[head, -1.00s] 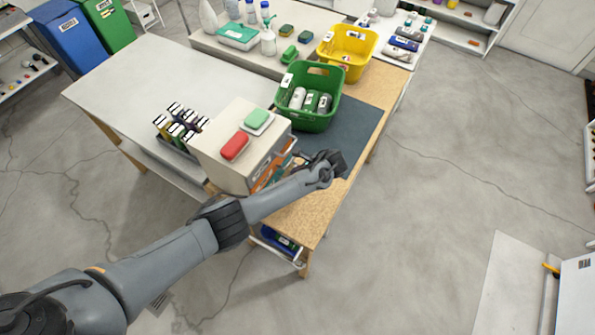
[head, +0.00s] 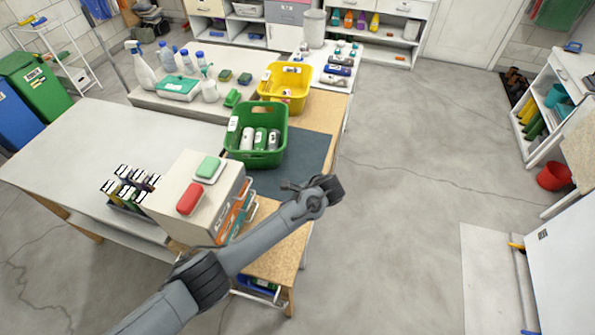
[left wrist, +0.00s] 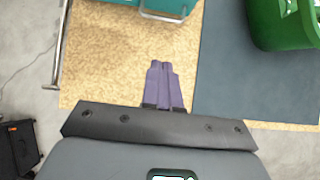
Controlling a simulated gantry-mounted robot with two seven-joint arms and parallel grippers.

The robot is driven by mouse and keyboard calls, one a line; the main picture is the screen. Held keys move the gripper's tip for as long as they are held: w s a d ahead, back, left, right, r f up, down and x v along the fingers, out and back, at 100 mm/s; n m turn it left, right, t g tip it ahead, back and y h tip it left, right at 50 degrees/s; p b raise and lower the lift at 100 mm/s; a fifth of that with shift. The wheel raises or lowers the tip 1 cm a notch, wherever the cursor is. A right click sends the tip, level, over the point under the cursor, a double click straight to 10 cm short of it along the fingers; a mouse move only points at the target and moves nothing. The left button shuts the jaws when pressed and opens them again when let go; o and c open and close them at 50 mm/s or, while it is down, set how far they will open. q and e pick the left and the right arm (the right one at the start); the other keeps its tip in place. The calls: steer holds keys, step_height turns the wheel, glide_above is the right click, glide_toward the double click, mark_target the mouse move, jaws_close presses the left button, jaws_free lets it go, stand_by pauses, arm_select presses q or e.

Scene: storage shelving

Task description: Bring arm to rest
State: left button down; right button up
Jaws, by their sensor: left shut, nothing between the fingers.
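My left arm comes in from the lower left in the head view and reaches over the front of the table. Its wrist end hides most of the left gripper there. In the left wrist view the left gripper (left wrist: 163,80) has its two purple fingers together, with nothing between them. It is above the bare wooden tabletop (left wrist: 105,70), beside the dark grey mat (left wrist: 222,85). The right arm and gripper are in neither view.
A drawer box (head: 165,205) with a red and a green item on top stands left of the arm. A green basket (head: 238,158) with several bottles is behind it, and a yellow basket (head: 270,98) further back. Floor (head: 400,220) to the right is clear.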

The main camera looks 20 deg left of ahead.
arm_select(q)
steer(key=s+d+f+n+h+p, duration=0.2)
steer(key=s+d+n+h, duration=0.1)
steer(key=s, duration=0.5)
steer(key=s+d+f+n+h+p, duration=0.1)
steer(key=s+d+f+n+h, duration=0.2)
steer(key=s, duration=0.6)
steer(key=s+a+r+n+t+h+p, duration=0.1)
steer(key=s+a+r+n, duration=0.4)
steer(key=s+r, duration=0.1)
steer(key=s+a+r+n+t+h+p, duration=0.1)
steer(key=s+a+r+n+t+p, duration=0.1)
steer(key=s+a+r+n, duration=0.3)
steer(key=s+r, duration=0.2)
steer(key=s, duration=0.2)
steer(key=shift+s+a+r, duration=0.15)
